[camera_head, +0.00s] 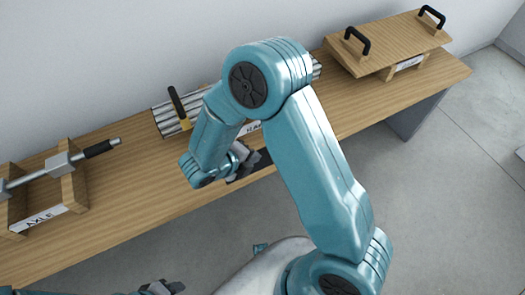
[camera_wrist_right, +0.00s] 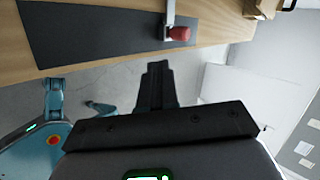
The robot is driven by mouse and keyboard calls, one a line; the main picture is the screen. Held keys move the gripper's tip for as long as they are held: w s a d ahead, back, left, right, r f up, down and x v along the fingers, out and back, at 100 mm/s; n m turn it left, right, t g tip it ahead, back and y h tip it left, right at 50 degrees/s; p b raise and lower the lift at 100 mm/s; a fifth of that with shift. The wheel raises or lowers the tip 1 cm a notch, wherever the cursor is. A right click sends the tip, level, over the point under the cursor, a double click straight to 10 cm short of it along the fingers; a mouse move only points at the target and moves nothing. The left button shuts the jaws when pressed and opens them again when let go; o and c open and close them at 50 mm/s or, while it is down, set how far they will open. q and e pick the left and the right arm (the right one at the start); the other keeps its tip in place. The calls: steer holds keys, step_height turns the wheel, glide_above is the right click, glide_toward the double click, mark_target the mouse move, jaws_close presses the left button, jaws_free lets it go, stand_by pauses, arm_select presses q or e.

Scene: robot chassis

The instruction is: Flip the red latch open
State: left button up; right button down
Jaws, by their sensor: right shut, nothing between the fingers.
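The red latch shows in the right wrist view as a red knob (camera_wrist_right: 180,33) at the end of a grey metal bar (camera_wrist_right: 169,14). It sits at the edge of a dark plate (camera_wrist_right: 90,35) on the wooden table. In the head view I cannot see the red knob; my right arm covers much of that area. My right gripper (camera_head: 250,160) is at the table's front edge in the head view. In the right wrist view its fingers (camera_wrist_right: 157,68) are shut and empty, apart from the knob and just below it in the picture. My left gripper (camera_head: 168,287) shows only partly at the bottom.
The long wooden table (camera_head: 130,200) runs along the wall. An axle stand (camera_head: 72,190) is at left, a rack of metal bars (camera_head: 165,122) with a black handle is in the middle, and a wooden board with black handles (camera_head: 390,42) is at right. Floor in front is clear.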

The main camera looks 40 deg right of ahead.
steer(key=v, duration=0.2)
steer(key=shift+a+r, duration=0.25)
steer(key=shift+a, duration=0.05)
steer(key=shift+a, duration=0.1)
